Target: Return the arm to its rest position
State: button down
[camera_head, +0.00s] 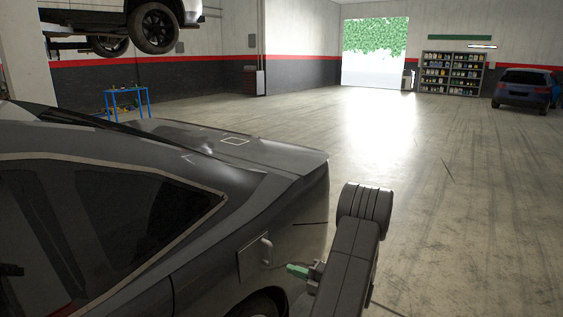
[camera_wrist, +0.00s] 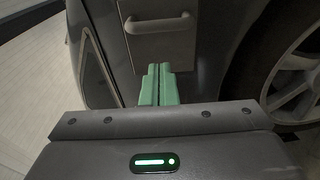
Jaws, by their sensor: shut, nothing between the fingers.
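My arm reaches along the side of a dark grey car (camera_head: 225,195) in the head view. My gripper (camera_head: 290,269) has green fingers and is in front of the car's side panel, near a small square flap with a handle (camera_head: 266,250). In the wrist view my gripper (camera_wrist: 158,70) is shut, its fingers together with nothing between them. The handle (camera_wrist: 160,23) shows just above the fingertips, apart from them in the picture. The flap looks closed or nearly so.
A car wheel (camera_wrist: 290,75) is at the right in the wrist view. Open concrete floor (camera_head: 430,190) lies right of my arm. A blue stand (camera_head: 126,98), a shelf (camera_head: 450,72) and a parked blue car (camera_head: 523,88) are farther back. A raised car (camera_head: 120,20) hangs upper left.

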jog(key=v, duration=0.6)
jog(key=w+d+x, duration=0.1)
jog(key=w+x, duration=0.1)
jog(key=x, duration=1.1)
jog(key=s+d+m+t+h+b, duration=0.2)
jog(key=s+t, duration=0.1)
jog(key=s, duration=0.6)
jog(key=s+d+m+t+h+b, duration=0.2)
jog(key=s+m+t+h, duration=0.1)
jog(key=s, duration=0.5)
jog(key=shift+s, duration=0.4)
jog(key=shift+a+f+b, duration=0.1)
jog(key=shift+b, duration=0.2)
